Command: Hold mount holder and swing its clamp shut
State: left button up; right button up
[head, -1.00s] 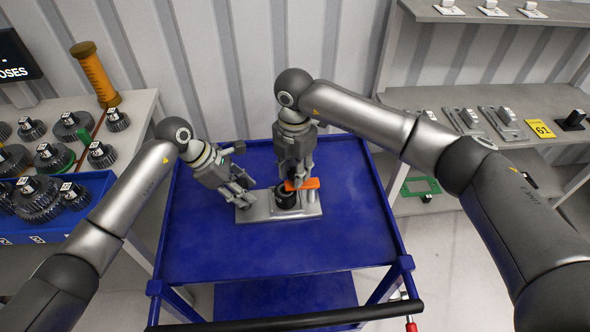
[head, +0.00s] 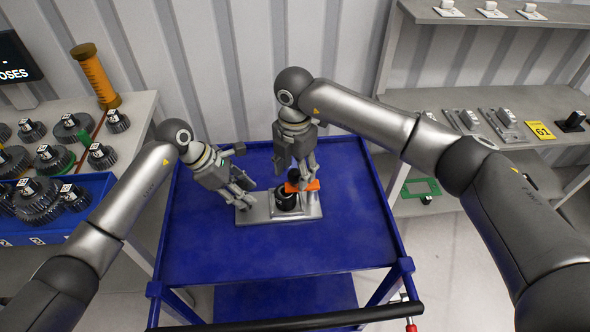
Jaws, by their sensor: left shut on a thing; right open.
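The mount holder (head: 308,210) is a flat grey metal plate on the blue cart top, with a round black part (head: 285,201) standing on it. An orange clamp lever (head: 305,186) shows beside the black part. My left gripper (head: 247,195) is shut on the left end of the mount holder. My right gripper (head: 297,183) is open and points down over the black part and the orange lever, with its fingers around this area. The fingers hide part of the clamp, so whether it is shut or touched cannot be told.
The blue cart (head: 240,251) is otherwise bare around the holder, with a dark push handle (head: 290,321) at its front edge. A table with gears (head: 47,155) and a blue bin stand at left. Shelves with metal parts (head: 497,120) stand at right.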

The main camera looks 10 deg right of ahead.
aim_at(295, 172)
pick_arm(q)
jog(key=shift+f, duration=0.1)
pick_arm(e)
notch_tip(295, 172, up, 11)
jog(key=shift+r, duration=0.2)
dwell(0.5)
pick_arm(q)
jog(key=o, duration=1.2)
jog(key=shift+c, duration=0.2)
jog(key=shift+a+r, duration=0.1)
jog(key=shift+r, duration=0.1)
jog(key=v, duration=1.1)
jog(key=shift+a+r, duration=0.2)
jog(key=shift+r, duration=0.15)
jog(key=shift+w, duration=0.1)
